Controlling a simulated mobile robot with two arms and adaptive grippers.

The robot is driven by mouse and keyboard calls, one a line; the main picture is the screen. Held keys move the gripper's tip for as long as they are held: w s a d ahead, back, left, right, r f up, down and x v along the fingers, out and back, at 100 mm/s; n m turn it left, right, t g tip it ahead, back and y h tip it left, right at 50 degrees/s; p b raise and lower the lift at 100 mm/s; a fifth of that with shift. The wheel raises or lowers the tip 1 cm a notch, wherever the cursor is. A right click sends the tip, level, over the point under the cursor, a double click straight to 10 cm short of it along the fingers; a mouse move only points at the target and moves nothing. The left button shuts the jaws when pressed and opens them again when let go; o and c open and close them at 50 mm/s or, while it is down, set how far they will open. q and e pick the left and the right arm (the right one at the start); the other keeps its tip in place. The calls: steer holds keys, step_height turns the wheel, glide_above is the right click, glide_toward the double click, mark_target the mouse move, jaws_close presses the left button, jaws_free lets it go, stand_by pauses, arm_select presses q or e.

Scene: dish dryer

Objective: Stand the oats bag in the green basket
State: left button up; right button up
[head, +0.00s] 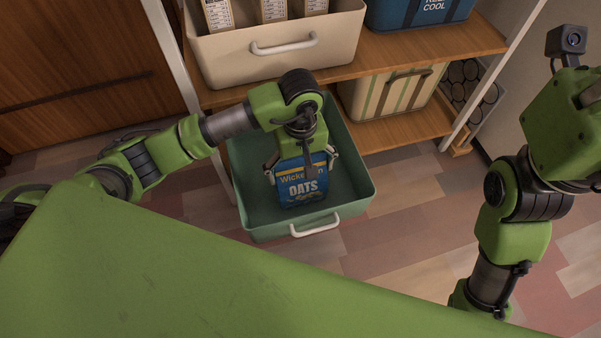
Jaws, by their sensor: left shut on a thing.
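My left gripper (301,164) reaches down over the basket and is shut on the top of the bag, one finger at each side. The bag's lower end is within the basket walls; whether it touches the floor of the basket I cannot tell. My right arm shows at the right side, but its gripper is out of view.
A cream bin (225,58) with several packages stands on the upper shelf (420,42), beside a blue cooler bag (400,16). Tiled floor (410,200) is clear to the right.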

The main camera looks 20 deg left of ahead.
arm_select(q)
steer(key=shift+f, duration=0.15)
steer(key=shift+f, duration=0.2)
steer(key=o, duration=1.9)
